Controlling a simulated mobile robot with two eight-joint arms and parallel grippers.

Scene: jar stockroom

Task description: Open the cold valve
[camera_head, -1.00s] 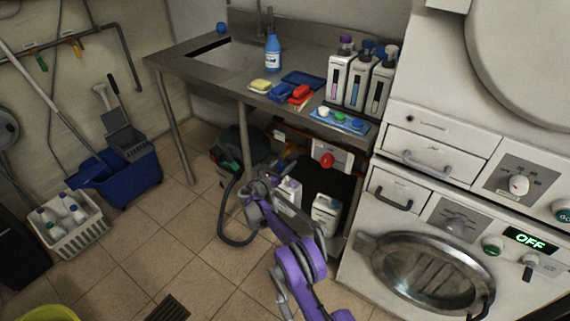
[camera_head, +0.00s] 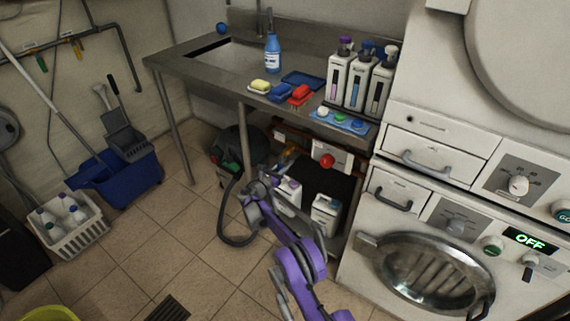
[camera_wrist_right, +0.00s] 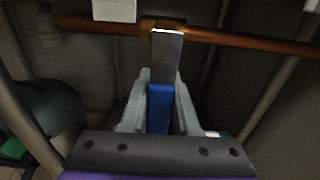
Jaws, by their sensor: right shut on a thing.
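The cold valve shows in the right wrist view as a brass body (camera_wrist_right: 163,27) on a copper pipe. Its lever has a bare metal part (camera_wrist_right: 166,55) and a blue grip (camera_wrist_right: 159,108). The lever points away from the pipe, roughly across it, toward my gripper. My right gripper (camera_wrist_right: 160,112) is shut on the blue grip, with one finger on each side. In the head view my right gripper (camera_head: 264,180) is low under the sink counter, and the lever is too small to make out there. My left gripper is not in view.
The copper pipe (camera_wrist_right: 240,40) runs across behind the valve. The steel counter (camera_head: 205,75) is above my arm. A red knob (camera_head: 327,160) and white jugs (camera_head: 325,212) are close on the right. A black hose (camera_head: 222,225) curves at the left. The tiled floor (camera_head: 150,240) has free room.

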